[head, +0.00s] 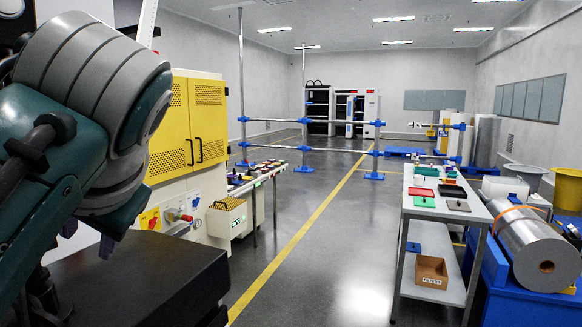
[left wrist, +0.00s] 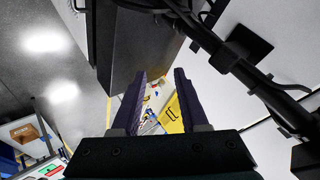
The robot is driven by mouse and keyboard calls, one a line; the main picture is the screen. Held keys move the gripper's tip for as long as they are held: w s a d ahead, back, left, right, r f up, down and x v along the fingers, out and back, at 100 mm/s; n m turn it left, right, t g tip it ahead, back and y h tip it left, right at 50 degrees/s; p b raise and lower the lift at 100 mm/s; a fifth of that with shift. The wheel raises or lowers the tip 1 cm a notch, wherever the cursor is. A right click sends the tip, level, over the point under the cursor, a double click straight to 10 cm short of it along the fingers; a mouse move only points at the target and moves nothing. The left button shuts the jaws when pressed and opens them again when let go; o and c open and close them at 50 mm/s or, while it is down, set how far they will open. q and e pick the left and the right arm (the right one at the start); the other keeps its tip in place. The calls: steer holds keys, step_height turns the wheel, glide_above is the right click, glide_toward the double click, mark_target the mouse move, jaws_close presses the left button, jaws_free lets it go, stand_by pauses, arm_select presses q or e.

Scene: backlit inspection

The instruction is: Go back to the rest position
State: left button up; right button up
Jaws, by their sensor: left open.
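My left arm fills the left side of the head view, grey and dark teal. The tip of my left gripper (head: 106,246) shows as a small purple finger low at the left, above a dark block-like surface. In the left wrist view my left gripper (left wrist: 158,85) has its two dark purple fingers apart, with nothing between them. Beyond the gap the yellow cabinet (left wrist: 172,115) shows. My right gripper is in neither view.
A yellow cabinet (head: 188,120) stands left of the aisle. A white table (head: 455,208) with coloured trays stands at the right, a cardboard box (head: 431,271) on its lower shelf. A large grey roll (head: 537,243) lies on a blue stand. The grey floor (head: 335,230) between is clear.

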arm_select(q)
steer(key=s+f+g+h, duration=0.2)
steer(key=s+f+h, duration=0.2)
steer(key=s+f, duration=0.85)
steer(key=s+d+f+m+g+h, duration=0.1)
steer(key=s+f+h, duration=0.1)
steer(key=s, duration=0.4)
steer(key=s+d+f+h, duration=0.1)
steer(key=s+d, duration=0.1)
steer(key=s, duration=0.4)
step_height(320, 180, up, 24)
steer(key=p, duration=2.4)
steer(key=shift+s, duration=0.2)
steer(key=shift+a+f, duration=0.1)
steer(key=shift+f, duration=0.05)
